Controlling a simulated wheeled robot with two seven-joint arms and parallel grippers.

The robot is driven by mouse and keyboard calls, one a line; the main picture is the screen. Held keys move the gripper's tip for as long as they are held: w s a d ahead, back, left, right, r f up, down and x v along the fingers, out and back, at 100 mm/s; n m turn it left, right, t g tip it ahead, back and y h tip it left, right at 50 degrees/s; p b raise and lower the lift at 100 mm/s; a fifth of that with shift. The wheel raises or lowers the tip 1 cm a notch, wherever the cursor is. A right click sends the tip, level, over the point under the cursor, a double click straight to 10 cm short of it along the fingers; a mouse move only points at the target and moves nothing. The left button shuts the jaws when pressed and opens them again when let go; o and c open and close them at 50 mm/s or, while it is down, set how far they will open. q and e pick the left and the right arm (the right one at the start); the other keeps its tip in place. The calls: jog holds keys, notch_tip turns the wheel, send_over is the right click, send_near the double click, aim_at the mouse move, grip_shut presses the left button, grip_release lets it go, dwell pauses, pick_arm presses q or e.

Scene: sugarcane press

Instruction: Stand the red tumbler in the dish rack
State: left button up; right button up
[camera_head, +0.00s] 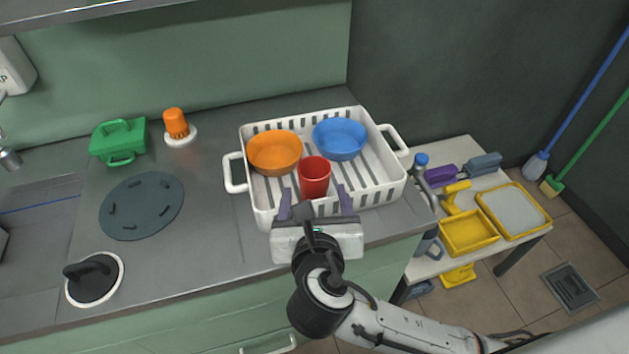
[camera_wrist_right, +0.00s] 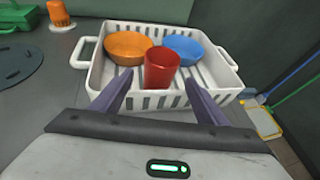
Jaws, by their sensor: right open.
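The red tumbler (camera_head: 314,178) stands upright inside the white dish rack (camera_head: 384,190), near its front wall, in front of an orange bowl (camera_head: 274,152) and a blue bowl (camera_head: 340,138). My right gripper (camera_head: 315,194) is open at the rack's front side, one finger on each side of the tumbler and apart from it. In the right wrist view the tumbler (camera_wrist_right: 161,70) stands beyond and between the two spread fingers (camera_wrist_right: 160,85). The tumbler's base is partly hidden by the rack's front wall there. My left gripper is not in view.
The rack stands on a grey counter (camera_head: 215,225). A green case (camera_head: 118,141), an orange brush (camera_head: 175,124), a dark round mat (camera_head: 141,206) and a black-handled disc (camera_head: 94,278) lie to the left. A side table with yellow trays (camera_head: 468,233) stands right of the counter.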

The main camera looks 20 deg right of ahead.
jog(key=shift+v, duration=2)
